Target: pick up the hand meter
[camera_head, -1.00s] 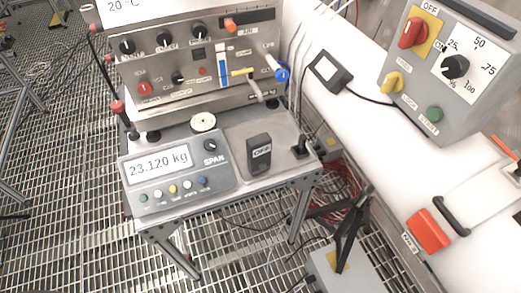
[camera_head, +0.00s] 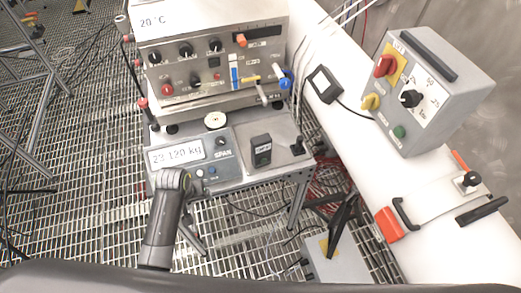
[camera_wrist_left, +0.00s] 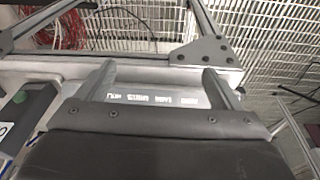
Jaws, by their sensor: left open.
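The hand meter (camera_head: 261,150) is a small dark upright block with a display, standing on the grey bench right of the weighing scale (camera_head: 175,155). In the left wrist view what seems to be the hand meter (camera_wrist_left: 32,108) is at the left edge, partly cut off. My left gripper (camera_wrist_left: 158,72) is open and empty, its fingers wide apart over the scale's front label strip, to one side of the meter. In the head view my left arm comes up from below and hides part of the scale's front. My right gripper is in neither current view.
A control box with knobs (camera_head: 212,60) stands behind the scale. A small round dish (camera_head: 215,120) and a black joystick-like part (camera_head: 297,146) sit near the meter. A white ledge (camera_head: 350,140) with a switch box (camera_head: 430,90) runs along the right.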

